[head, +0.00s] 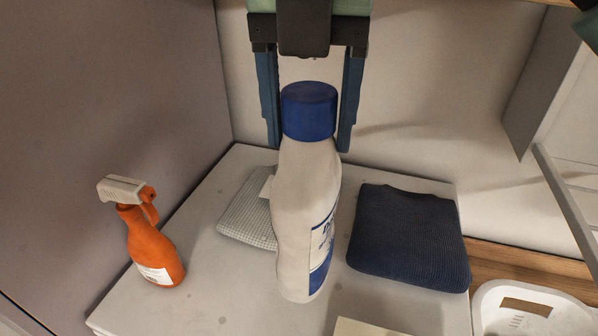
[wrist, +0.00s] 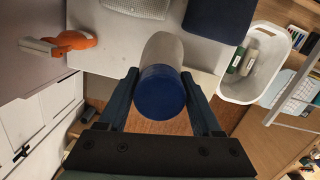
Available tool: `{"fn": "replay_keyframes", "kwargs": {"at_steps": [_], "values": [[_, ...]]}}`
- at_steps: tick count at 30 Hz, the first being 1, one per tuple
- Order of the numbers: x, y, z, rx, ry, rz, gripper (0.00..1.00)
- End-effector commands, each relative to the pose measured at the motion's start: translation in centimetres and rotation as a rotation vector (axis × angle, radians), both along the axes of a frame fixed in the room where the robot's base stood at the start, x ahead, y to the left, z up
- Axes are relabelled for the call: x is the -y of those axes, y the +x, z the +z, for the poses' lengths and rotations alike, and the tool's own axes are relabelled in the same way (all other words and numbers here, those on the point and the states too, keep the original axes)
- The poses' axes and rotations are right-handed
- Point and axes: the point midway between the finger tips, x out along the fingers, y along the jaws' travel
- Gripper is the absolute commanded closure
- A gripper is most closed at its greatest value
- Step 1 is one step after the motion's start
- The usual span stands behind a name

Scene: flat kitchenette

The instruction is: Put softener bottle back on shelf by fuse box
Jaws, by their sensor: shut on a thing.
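The softener bottle (head: 303,215) is white with a blue cap (head: 309,108) and a blue label. It is upright, and in the head view it shows in front of the white surface. My gripper (head: 311,130) comes from above and is shut on the bottle, one blue finger on each side of the cap and neck. In the wrist view the bottle's blue cap (wrist: 161,92) sits between the fingers (wrist: 165,92). I cannot tell whether the bottle's base touches anything. The fuse box is not clearly in view.
An orange spray bottle (head: 152,246) stands left on the white surface (head: 215,280). A light checked cloth (head: 247,212) and a folded navy cloth (head: 408,238) lie behind and right of the bottle. A white basket (wrist: 254,62) holding small bottles is at the right. Walls stand left and behind.

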Motion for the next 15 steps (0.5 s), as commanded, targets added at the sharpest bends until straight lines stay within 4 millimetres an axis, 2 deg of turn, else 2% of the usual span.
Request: {"fn": "replay_keyframes", "kwargs": {"at_steps": [9, 15], "values": [[0.0, -0.1, -4.5, 0.000, 0.002, -0.001, 1.00], [0.0, 0.0, -6.0, 0.003, 0.002, -0.003, 1.00]]}}
